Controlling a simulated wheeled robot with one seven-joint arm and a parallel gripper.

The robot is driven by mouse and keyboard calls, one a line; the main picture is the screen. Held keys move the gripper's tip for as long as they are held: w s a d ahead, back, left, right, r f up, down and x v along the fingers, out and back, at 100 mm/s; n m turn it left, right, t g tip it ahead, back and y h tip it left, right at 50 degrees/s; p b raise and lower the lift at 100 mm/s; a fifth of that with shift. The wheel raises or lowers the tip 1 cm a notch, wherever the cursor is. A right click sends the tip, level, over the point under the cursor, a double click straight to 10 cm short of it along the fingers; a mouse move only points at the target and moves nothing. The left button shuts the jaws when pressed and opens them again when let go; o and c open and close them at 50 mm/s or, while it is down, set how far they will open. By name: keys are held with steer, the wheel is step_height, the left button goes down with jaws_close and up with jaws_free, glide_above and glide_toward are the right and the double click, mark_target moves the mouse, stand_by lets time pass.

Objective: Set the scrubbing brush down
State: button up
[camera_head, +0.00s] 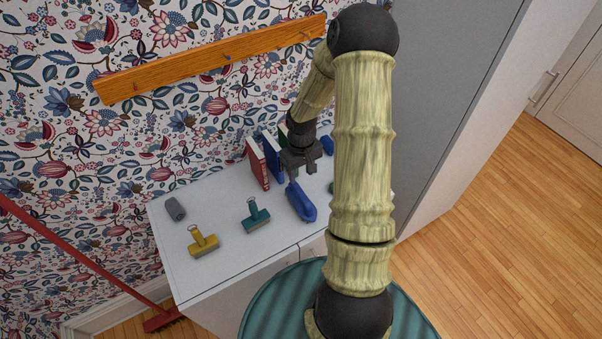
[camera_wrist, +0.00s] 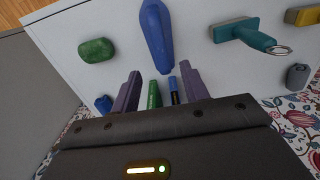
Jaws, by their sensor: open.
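A long blue brush-like thing (camera_head: 303,203), which I take for the scrubbing brush, appears to lie flat on the white cabinet top (camera_head: 180,266). Its bristles are not visible. My gripper (camera_head: 300,166) is open just above its narrow end. In the wrist view the blue brush (camera_wrist: 156,35) points its narrow end toward the gap between my open fingers (camera_wrist: 160,70). I see no finger closed on it. Whether a finger touches it I cannot tell.
A teal handled tool (camera_head: 256,217), a yellow handled tool (camera_head: 202,242) and a grey cylinder (camera_head: 175,209) lie to the left. Red (camera_head: 257,163) and blue (camera_head: 272,158) books stand behind. A green lump (camera_wrist: 96,50) and small blue item (camera_wrist: 103,104) are close by.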

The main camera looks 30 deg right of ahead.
stand_by(0.3)
steer(key=s+a+r+t, duration=0.1)
steer(key=s+a+r, duration=0.5)
steer(key=r, duration=0.2)
steer(key=s+a+r+t, duration=0.1)
steer(key=s+a+r, duration=0.5)
steer(key=r, duration=0.3)
steer(key=shift+s+a+t, duration=0.25)
steer(key=shift+a+t, duration=0.05)
steer(key=shift+a, duration=0.5)
steer(key=shift+r, duration=0.15)
